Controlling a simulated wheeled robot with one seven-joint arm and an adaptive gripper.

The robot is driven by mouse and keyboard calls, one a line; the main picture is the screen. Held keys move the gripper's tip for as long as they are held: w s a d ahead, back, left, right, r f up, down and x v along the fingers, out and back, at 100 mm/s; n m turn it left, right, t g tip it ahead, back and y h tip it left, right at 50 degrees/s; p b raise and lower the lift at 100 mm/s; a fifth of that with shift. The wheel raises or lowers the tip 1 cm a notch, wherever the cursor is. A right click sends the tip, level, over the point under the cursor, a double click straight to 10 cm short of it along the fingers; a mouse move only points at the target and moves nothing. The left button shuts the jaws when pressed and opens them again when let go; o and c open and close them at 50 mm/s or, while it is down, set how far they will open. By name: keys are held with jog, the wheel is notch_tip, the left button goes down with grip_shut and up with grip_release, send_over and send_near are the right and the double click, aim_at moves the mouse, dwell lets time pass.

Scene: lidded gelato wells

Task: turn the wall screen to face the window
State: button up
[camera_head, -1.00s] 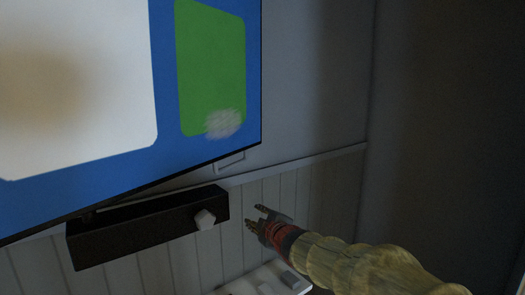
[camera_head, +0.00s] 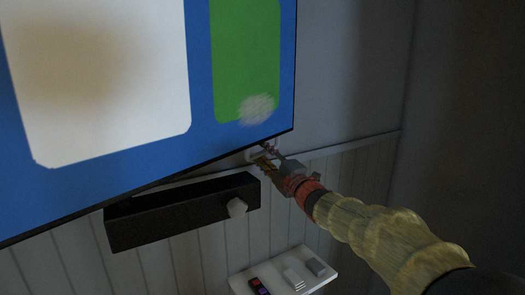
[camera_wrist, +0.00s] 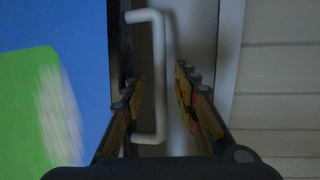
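The wall screen (camera_head: 200,145) is large and flat, with blue, white and green areas, and fills the upper left of the head view. Its blue and green face (camera_wrist: 85,30) is at the left of the wrist view. A pale U-shaped handle (camera_wrist: 159,70) stands at the screen's edge; in the head view it (camera_head: 254,154) is partly hidden by my gripper. My gripper (camera_head: 267,155) is at the screen's lower right corner. In the wrist view its fingers (camera_wrist: 158,92) are open, one on each side of the handle's long bar, with gaps; contact is not visible.
A white shelf (camera_head: 326,276) with small items is lower, below my arm. The panelled wall (camera_head: 350,165) to the right is clear.

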jog(key=shift+w+a+r, duration=0.1)
jog(key=shift+w+a, duration=0.2)
jog(key=shift+w, duration=0.2)
jog(key=c, duration=0.3)
jog(key=c, duration=0.4)
grip_shut()
